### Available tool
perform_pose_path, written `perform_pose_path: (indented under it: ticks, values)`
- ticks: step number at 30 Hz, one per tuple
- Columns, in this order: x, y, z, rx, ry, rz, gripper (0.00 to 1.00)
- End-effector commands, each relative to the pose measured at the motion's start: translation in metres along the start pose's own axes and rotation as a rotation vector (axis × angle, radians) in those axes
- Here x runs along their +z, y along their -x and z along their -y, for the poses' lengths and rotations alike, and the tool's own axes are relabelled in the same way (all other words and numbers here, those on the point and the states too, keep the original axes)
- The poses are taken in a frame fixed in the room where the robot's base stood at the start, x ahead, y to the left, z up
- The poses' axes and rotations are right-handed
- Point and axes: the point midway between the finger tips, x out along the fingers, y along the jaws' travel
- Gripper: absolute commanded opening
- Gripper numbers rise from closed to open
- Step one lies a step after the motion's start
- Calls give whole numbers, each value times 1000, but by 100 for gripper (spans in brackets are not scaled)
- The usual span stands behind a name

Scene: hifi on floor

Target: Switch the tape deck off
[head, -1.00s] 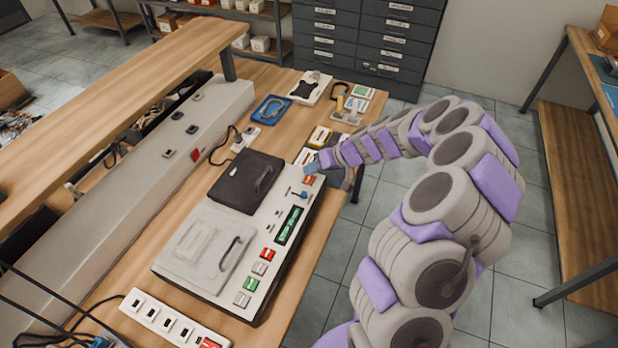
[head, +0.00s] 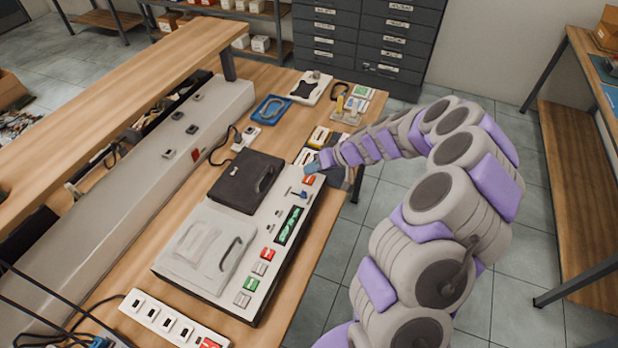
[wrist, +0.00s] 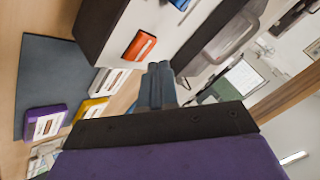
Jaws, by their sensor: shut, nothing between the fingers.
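The tape deck (head: 262,222) lies on the wooden bench, a light panel with one dark lid (head: 240,178) and one pale lid (head: 190,248). Its panel carries a green-lit display (head: 290,226), a blue lever (head: 298,193) and red, green and white buttons. A red-orange switch (head: 309,180) sits at the far end, and it also shows in the wrist view (wrist: 139,46). My gripper (head: 312,168) is at this far end, close to the switch. In the wrist view my gripper (wrist: 158,70) has its fingers together, empty, beside the switch; contact cannot be told.
A power strip (head: 172,322) lies at the near end of the bench. Cassettes (head: 318,137), a blue tray (head: 271,109) and a white box (head: 311,88) lie beyond the deck. A grey duct (head: 120,220) runs along the left. Open floor lies right of the bench.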

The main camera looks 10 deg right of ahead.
Motion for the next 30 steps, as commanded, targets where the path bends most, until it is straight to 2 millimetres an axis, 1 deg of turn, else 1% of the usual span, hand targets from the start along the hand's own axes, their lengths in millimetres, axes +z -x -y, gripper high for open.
perform_pose_path:
  ticks: [16,30]
  values:
    - [5,-6,-4,0,0,0,0]
    - [5,-6,-4,0,0,0,0]
